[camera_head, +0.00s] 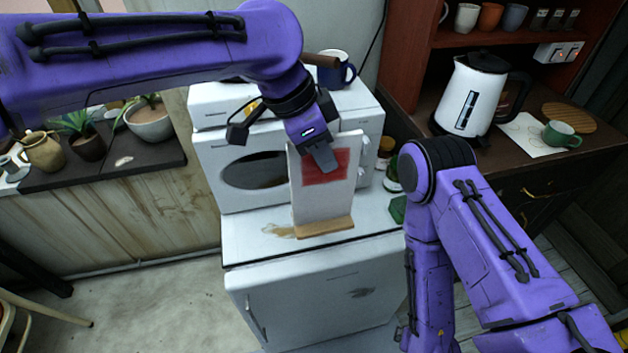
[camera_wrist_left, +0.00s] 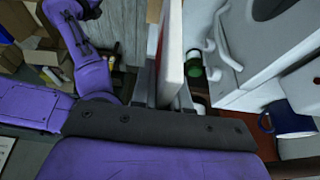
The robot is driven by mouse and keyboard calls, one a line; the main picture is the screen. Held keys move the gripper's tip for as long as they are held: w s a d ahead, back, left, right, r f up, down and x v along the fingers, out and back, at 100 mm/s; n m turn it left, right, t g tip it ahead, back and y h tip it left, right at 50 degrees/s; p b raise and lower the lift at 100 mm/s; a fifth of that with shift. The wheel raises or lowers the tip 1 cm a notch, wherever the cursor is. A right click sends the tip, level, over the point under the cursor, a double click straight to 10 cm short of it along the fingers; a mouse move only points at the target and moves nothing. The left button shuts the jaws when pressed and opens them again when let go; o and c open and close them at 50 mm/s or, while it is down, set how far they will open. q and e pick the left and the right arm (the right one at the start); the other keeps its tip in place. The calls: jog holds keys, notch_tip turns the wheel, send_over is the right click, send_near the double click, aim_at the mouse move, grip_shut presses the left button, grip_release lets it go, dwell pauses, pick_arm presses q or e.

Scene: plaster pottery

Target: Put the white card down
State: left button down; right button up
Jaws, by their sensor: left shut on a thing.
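The white card (camera_head: 308,202) is an upright panel with a red rectangle on its front and a tan wooden strip along its bottom edge. In the head view it is over the top of the white lower appliance (camera_head: 370,222); I cannot tell whether its base touches that top. My left gripper (camera_head: 322,158) is shut on the card's upper part, one finger over the red patch. In the left wrist view the card (camera_wrist_left: 172,48) shows nearly edge-on between the fingers. My right arm bends down at the right; its gripper is out of view.
A white oven (camera_head: 212,165) stands behind the card, with a blue mug (camera_head: 338,72) on top. Jars (camera_head: 391,172) and a green item (camera_head: 398,209) sit to the card's right. A kettle (camera_head: 474,95) and green cup (camera_head: 561,134) stand on the right counter.

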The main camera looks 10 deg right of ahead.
pick_arm(q)
jog(key=w+a+f+p, duration=0.1)
jog(key=w+a+f, duration=0.3)
jog(key=f, duration=0.3)
jog(key=w+a+f+p, duration=0.2)
jog(key=w+a+f, duration=0.2)
jog(key=a+f, duration=0.3)
jog(key=shift+a+f, duration=0.25)
jog(key=shift+f, duration=0.15)
pick_arm(e)
notch_tip(320, 180, up, 2)
jog(key=shift+w+r, duration=0.1)
jog(key=shift+r, duration=0.15)
pick_arm(q)
jog(key=shift+w+f, duration=0.1)
jog(key=c, duration=1.1)
grip_release()
jog(key=b+v, duration=0.1)
jog(key=v, duration=1.1)
pick_arm(e)
jog(key=shift+f, duration=0.85)
